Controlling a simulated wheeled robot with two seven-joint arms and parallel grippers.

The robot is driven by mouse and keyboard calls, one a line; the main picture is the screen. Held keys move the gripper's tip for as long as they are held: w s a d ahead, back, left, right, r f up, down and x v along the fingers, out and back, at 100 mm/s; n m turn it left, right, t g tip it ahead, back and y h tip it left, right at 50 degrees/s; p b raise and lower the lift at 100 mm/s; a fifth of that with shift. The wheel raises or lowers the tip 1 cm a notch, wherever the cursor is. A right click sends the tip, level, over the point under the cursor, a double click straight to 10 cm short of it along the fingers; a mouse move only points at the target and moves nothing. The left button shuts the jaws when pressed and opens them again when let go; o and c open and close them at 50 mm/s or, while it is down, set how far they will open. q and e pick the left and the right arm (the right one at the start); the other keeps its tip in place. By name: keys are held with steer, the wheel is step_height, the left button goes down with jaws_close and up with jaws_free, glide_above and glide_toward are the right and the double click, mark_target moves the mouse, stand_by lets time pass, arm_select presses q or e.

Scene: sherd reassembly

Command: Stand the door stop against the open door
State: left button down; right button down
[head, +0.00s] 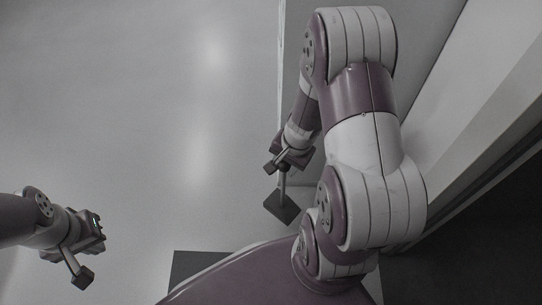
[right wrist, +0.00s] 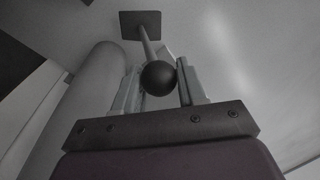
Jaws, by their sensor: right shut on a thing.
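The door stop has a flat dark square base (head: 282,207), a thin rod and a round dark knob (right wrist: 158,78). My right gripper (head: 287,160) is shut on it at the knob end. In the right wrist view, the knob sits between the two fingers (right wrist: 158,92), and the rod runs away to the base. Whether the base touches the floor cannot be told. A thin pale upright edge with a grey face beside it, apparently the open door (head: 280,80), is partly hidden by my right arm. My left gripper (head: 80,265) is at the lower left, away from everything; its opening is unclear.
The pale floor (head: 150,110) is wide and clear left of the door edge. A white wall or frame strip (head: 480,110) runs diagonally on the right, with a dark area (head: 480,250) beyond it. A dark grey rectangle (head: 200,264) shows at the bottom beside my base.

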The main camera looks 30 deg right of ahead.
steer(key=s+d+r+p, duration=0.1)
steer(key=s+d+r, duration=0.1)
steer(key=s+r, duration=0.1)
steer(key=w+a+r+n+g+y+p, duration=0.1)
steer(key=w+a+r+n+p, duration=0.5)
steer(key=w, duration=0.3)
steer(key=w+a+r+n+g+p, duration=0.1)
steer(key=w+a+r+n+p, duration=0.3)
steer(key=w+r+n, duration=0.35)
step_height(320, 180, up, 30)
steer(key=m+p, duration=0.1)
steer(key=p, duration=3.7)
steer(key=shift+s+r, duration=0.2)
steer(key=shift+s, duration=0.2)
steer(key=shift+d+m, duration=0.1)
steer(key=shift+m, duration=0.15)
